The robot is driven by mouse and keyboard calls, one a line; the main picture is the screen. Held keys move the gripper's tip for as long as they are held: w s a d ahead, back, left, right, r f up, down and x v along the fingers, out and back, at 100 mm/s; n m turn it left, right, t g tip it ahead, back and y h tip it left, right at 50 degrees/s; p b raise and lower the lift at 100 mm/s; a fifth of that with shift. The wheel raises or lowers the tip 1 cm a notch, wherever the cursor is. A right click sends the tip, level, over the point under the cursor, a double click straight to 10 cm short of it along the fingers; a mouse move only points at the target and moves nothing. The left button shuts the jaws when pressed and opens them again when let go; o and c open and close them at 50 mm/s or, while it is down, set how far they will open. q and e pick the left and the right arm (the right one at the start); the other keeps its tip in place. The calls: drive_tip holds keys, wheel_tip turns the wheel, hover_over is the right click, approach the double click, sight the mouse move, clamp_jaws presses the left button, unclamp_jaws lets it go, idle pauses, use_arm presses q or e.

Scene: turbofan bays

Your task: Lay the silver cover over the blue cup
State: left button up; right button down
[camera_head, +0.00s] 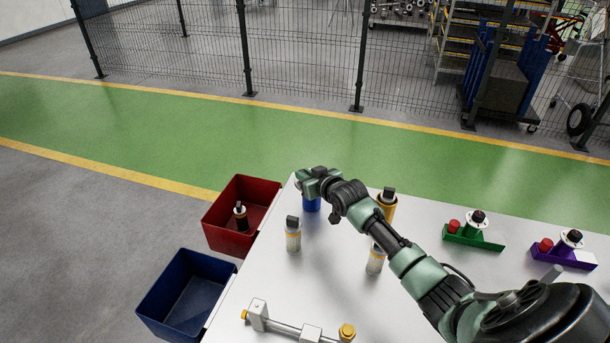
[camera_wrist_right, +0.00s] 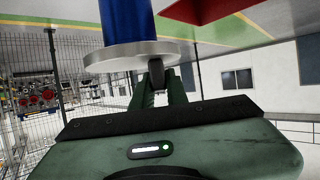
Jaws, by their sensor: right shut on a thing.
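The blue cup (camera_head: 311,204) stands on the white table near its far left corner, partly hidden under my right gripper (camera_head: 306,184). In the right wrist view, which is upside down, the blue cup (camera_wrist_right: 127,20) comes in from the top. The silver cover (camera_wrist_right: 150,55) is a flat round disc across the cup's upper end. I cannot tell whether it rests on the rim or hovers just above it. My right gripper (camera_wrist_right: 164,82) is shut on the cover's dark knob (camera_wrist_right: 156,72). My left gripper is not in view.
A red bin (camera_head: 225,238) and a blue bin (camera_head: 157,307) stand at the table's left edge. Capped cylinders (camera_head: 293,238) (camera_head: 387,205) (camera_head: 375,260) stand near my arm. A green holder (camera_head: 473,240), a purple holder (camera_head: 568,259) and a silver fixture (camera_head: 290,328) are on the table (camera_head: 335,285).

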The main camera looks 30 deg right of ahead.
drive_tip(key=shift+f, duration=0.15)
drive_tip(key=c, duration=1.3)
unclamp_jaws()
drive_tip(key=shift+f, duration=0.1)
drive_tip(key=shift+s, duration=0.1)
drive_tip(key=shift+b+v, duration=0.65)
drive_tip(key=shift+v, duration=3.2)
